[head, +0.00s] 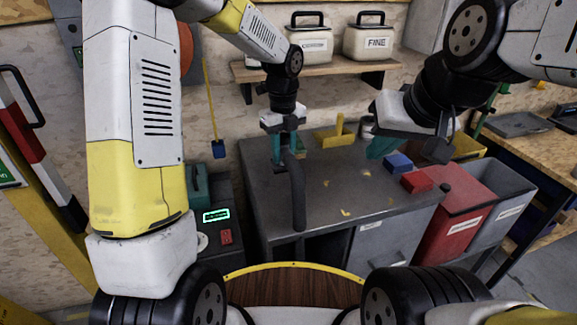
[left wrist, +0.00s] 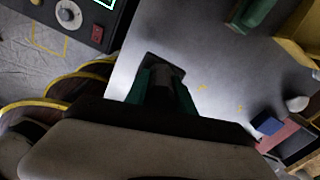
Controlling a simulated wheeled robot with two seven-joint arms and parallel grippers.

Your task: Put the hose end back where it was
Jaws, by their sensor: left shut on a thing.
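My left gripper (head: 285,155) is shut on a dark grey hose end (head: 297,190), a thick tube that hangs down in front of it over the left part of the grey bench top (head: 265,190). In the left wrist view the teal fingers of my left gripper (left wrist: 163,92) are on either side of the dark hose end (left wrist: 165,68), above the bench. My right gripper (head: 380,148) is over the back right of the bench. Its teal fingers overlap in the view, so I cannot tell how far they are apart.
A blue block (head: 398,163) and a red block (head: 416,182) lie on the bench at right. A red bin (head: 455,222) and a grey bin (head: 503,205) stand beside it. A yellow holder (head: 338,133) stands at the back. A machine with a green-lit display (head: 216,215) is at left.

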